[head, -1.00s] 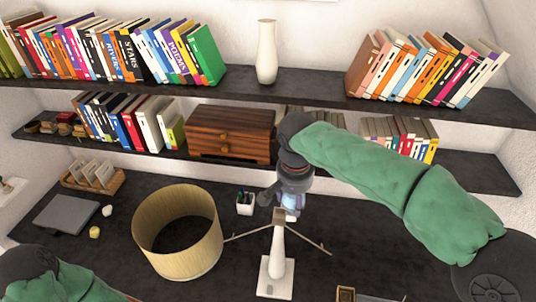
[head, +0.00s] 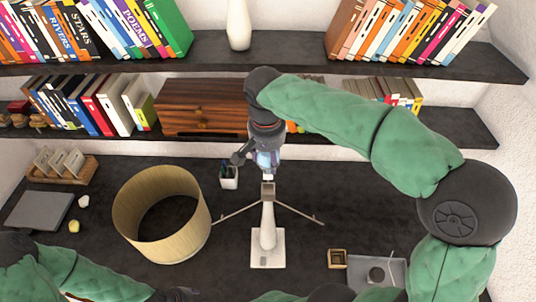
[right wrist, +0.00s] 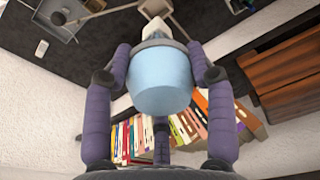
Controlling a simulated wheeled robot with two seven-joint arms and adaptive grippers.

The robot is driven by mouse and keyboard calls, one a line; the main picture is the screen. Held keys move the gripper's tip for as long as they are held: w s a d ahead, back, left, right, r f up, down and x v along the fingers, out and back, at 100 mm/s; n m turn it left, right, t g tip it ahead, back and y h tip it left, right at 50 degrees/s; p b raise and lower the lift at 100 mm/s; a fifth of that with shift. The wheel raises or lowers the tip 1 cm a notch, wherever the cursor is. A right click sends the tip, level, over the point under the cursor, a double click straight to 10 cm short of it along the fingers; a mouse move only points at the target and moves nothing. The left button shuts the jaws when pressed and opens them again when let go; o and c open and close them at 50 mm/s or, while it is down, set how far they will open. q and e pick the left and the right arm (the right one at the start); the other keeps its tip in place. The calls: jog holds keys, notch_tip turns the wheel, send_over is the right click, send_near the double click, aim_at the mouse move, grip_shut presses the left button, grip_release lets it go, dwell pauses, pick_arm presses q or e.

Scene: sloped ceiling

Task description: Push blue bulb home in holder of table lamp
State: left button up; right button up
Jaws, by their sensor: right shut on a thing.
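The table lamp stands on the desk, with a white square base (head: 267,258), a white stem and a small holder (head: 268,187) on top, from which thin arms spread. My right gripper (head: 267,158) is shut on the blue bulb (head: 267,162), above the holder. In the right wrist view the light-blue bulb (right wrist: 161,82) sits between both fingers, its white neck (right wrist: 156,28) pointing away toward the holder (right wrist: 151,8). I cannot tell whether neck and holder touch. My left gripper (head: 182,294) only just shows at the bottom edge; its fingers are unclear.
A round beige lampshade (head: 190,232) stands left of the lamp. A pen cup (head: 229,182) is behind it. A wooden box (head: 337,259) and a grey tray (head: 392,266) are at front right. Shelves with books and a wooden drawer chest (head: 203,107) are behind the arm.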

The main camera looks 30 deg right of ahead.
aim_at(268, 175)
jog(key=shift+w+f+b, duration=0.1)
jog(key=shift+f+b, duration=0.4)
jog(key=shift+f, duration=0.35)
jog(key=shift+f+b, duration=2.55)
jog(key=shift+f, duration=0.75)
jog(key=shift+f, duration=0.15)
jog(key=o, duration=1.2)
jog(key=r, duration=0.8)
jog(key=s+a+r, duration=0.1)
jog(key=r, duration=0.3)
jog(key=shift+f, duration=0.1)
